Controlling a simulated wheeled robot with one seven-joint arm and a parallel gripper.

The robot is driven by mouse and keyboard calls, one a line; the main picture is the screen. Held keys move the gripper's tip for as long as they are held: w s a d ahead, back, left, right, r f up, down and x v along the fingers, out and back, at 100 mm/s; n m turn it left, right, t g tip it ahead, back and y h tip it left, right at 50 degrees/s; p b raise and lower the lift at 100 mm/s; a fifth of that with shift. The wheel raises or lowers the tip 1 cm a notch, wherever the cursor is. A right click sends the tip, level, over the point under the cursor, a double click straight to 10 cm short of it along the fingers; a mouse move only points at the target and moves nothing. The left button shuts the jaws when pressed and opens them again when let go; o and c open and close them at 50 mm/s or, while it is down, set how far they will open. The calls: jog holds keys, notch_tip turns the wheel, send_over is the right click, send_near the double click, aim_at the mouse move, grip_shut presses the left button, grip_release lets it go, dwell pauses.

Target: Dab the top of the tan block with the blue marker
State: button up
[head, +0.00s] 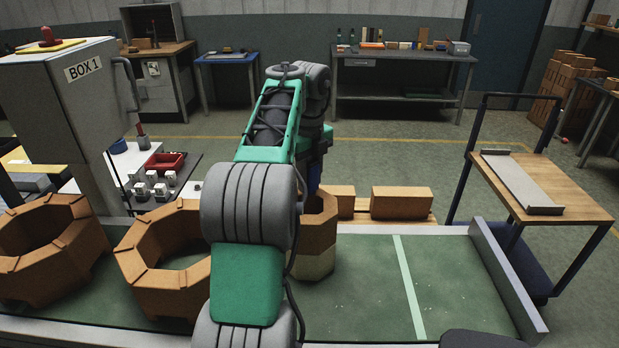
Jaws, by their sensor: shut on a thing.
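My green and grey arm reaches forward over the green-topped bench and bends down at its far end. A dark blue part at that end (317,163) shows just above an orange-brown, many-sided piece (321,222). I cannot tell whether this blue part belongs to my wrist or is the marker. My gripper's fingers are hidden behind my arm and this piece. A paler tan block (318,264) shows directly below the orange-brown piece, partly covered by my arm. No blue marker can be made out for certain.
Two large eight-sided brick rings (130,262) (18,285) stand on the bench (365,290) at left. Orange-brown bricks (402,203) (341,197) lie behind its far edge. The bench right of my arm is clear up to a raised metal edge (508,285). A trolley (570,193) stands at right.

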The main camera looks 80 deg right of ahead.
aim_at(309, 159)
notch_tip(309, 159, up, 7)
jog(key=p, duration=0.7)
jog(key=shift+w, duration=0.1)
